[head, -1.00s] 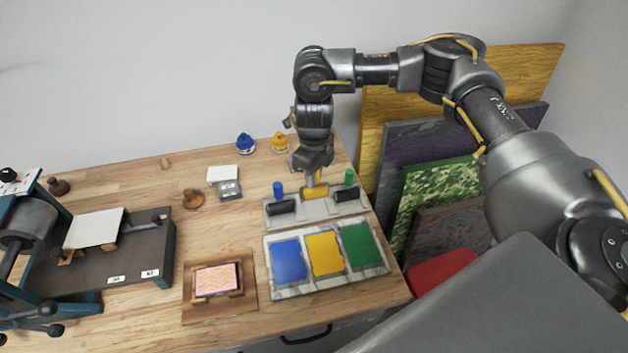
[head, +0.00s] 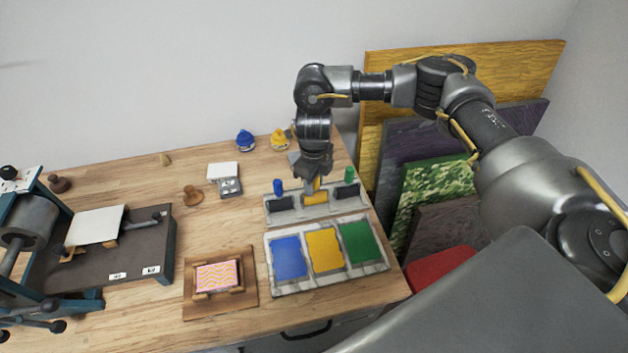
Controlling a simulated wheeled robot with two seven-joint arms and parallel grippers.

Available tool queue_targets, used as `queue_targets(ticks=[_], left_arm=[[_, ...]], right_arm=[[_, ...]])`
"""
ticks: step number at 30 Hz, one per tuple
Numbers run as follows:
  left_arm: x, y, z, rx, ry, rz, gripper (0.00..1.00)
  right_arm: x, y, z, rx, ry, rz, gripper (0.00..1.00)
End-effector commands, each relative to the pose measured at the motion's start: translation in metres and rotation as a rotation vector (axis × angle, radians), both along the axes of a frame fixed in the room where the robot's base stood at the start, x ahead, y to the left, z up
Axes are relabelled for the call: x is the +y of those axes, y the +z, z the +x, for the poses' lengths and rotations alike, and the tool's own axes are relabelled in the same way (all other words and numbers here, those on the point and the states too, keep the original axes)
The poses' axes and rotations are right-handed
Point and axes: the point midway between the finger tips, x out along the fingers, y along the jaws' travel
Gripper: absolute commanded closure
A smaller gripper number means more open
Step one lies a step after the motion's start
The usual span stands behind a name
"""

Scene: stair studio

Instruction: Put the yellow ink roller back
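The yellow ink roller (head: 316,198) is upright in the middle place of the grey roller rack (head: 294,215), between the blue-handled roller (head: 279,188) and the green-handled roller (head: 349,176). My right gripper (head: 316,180) points down from above, its fingers around the top of the yellow handle. It looks shut on it, though the fingers partly hide the grip. The roller's underside is hidden, so I cannot tell whether it fully rests in the rack. My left gripper is not in view.
In front of the rack lies an ink tray (head: 280,291) with blue, yellow and green pads. Blue (head: 245,143) and yellow (head: 279,141) ink bottles stand behind. A press (head: 120,262) stands left, and a wooden block holder (head: 190,314) lies front centre. Panels (head: 440,190) lean right.

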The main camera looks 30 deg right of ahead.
Motion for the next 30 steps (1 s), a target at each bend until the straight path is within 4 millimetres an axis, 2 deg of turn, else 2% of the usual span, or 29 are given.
queue_targets(ticks=[10, 14, 15, 30], left_arm=[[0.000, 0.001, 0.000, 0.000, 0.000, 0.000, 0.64], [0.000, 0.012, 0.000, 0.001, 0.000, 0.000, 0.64], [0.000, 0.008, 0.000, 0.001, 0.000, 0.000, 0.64], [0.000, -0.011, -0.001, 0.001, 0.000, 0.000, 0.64]], right_arm=[[0.000, 0.002, 0.000, 0.000, 0.000, 0.000, 0.56], [0.000, 0.015, 0.000, 0.000, 0.000, 0.000, 0.56], [0.000, 0.017, 0.001, -0.002, 0.001, 0.000, 0.56], [0.000, 0.111, 0.001, -0.004, 0.001, -0.001, 0.56]])
